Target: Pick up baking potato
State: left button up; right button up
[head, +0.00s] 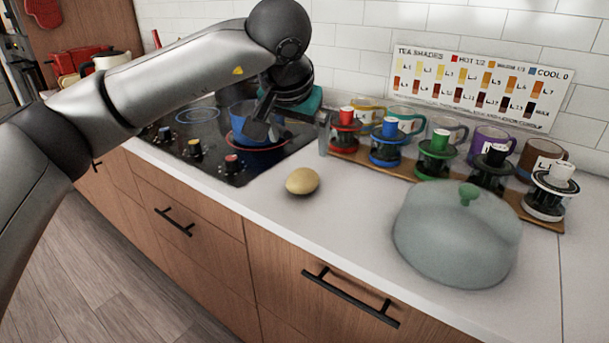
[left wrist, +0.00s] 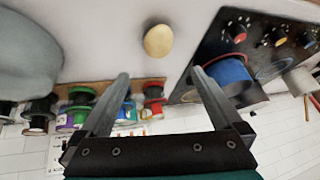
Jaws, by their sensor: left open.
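The baking potato (head: 302,181) is a pale yellow-brown oval lying on the white counter, just right of the cooktop in the head view. It also shows in the left wrist view (left wrist: 158,40), beyond the fingertips and between their lines. My left gripper (head: 262,120) hangs above the cooktop's right side, up and to the left of the potato in the head view. In the left wrist view its two fingers (left wrist: 160,72) are spread apart with nothing between them. The gripper does not touch the potato. My right gripper is in neither view.
A wooden rack (head: 385,168) with several coloured holders and mugs stands behind the potato. A translucent dome with a green knob (head: 455,235) is at the right. The counter around the potato is clear.

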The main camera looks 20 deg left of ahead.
pick_arm(q)
jog(key=b, duration=0.2)
send_near(302, 174)
jog(key=x, duration=0.4)
jog(key=shift+w+f, duration=0.2)
jog(key=shift+w, duration=0.15)
jog(key=shift+w+f, duration=0.25)
jog(key=shift+f, duration=0.05)
jog(key=shift+s+f+b+x, duration=0.1)
jog(key=shift+b+x, duration=0.1)
jog(key=shift+x, duration=0.45)
jog(key=shift+s+f+b+x, duration=0.1)
jog(key=shift+b+x, duration=0.05)
jog(key=shift+x, duration=0.5)
jog(key=shift+s+b+x, duration=0.15)
jog(key=shift+b+x, duration=0.05)
jog(key=shift+x, duration=0.4)
jog(key=shift+w+f, duration=0.45)
jog(key=shift+f, duration=0.1)
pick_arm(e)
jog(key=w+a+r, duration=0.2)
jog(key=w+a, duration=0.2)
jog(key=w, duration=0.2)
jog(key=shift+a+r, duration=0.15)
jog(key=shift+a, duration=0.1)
pick_arm(q)
jog(key=shift+c, duration=0.2)
jog(key=c, duration=1.4)
jog(key=shift+c, duration=0.2)
jog(key=shift+r, duration=0.1)
